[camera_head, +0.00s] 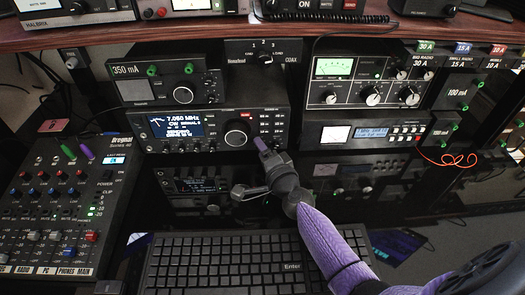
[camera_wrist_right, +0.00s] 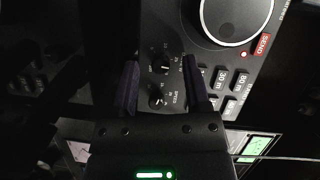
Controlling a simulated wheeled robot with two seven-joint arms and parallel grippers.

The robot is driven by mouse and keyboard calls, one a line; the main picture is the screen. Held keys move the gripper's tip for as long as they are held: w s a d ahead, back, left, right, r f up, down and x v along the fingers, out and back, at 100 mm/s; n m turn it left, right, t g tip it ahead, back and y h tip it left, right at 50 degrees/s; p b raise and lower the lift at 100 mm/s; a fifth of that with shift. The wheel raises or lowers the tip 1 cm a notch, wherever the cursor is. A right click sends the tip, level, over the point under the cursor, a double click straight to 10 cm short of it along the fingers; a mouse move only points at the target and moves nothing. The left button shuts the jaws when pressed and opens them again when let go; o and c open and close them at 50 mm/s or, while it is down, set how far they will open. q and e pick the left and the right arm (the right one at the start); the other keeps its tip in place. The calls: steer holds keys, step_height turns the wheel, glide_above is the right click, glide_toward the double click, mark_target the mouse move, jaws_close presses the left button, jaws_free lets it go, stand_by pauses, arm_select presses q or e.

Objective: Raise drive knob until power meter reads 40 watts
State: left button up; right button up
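The radio (camera_head: 275,122) has a lit blue display (camera_head: 177,126) reading 7.050 MHz, with a small needle meter drawn at its left; the value is too small to read. My right gripper (camera_head: 262,146) is at the radio's lower front, right of the big tuning knob (camera_head: 237,135). In the right wrist view its two purple fingers (camera_wrist_right: 165,84) stand apart. Between them show two small black knobs, an upper one (camera_wrist_right: 161,66) and a lower one (camera_wrist_right: 156,97). I cannot tell for sure which is the drive knob. Neither finger clearly touches a knob. My left gripper is not in view.
A tuner (camera_head: 365,80) with a green meter (camera_head: 333,67) and a box with a white meter (camera_head: 336,134) stand to the right. A mixer (camera_head: 65,200) is at left and a keyboard (camera_head: 225,262) in front. The shelf (camera_head: 150,33) overhangs above. SEND (camera_wrist_right: 264,44) and band buttons lie beside the fingers.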

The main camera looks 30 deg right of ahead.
steer(key=shift+s, duration=0.35)
steer(key=s, duration=0.3)
steer(key=s+p, duration=0.1)
steer(key=s, duration=0.2)
steer(key=s+r, duration=0.1)
steer(key=s, duration=0.2)
steer(key=shift+s+a, duration=0.1)
steer(key=shift+a, duration=0.25)
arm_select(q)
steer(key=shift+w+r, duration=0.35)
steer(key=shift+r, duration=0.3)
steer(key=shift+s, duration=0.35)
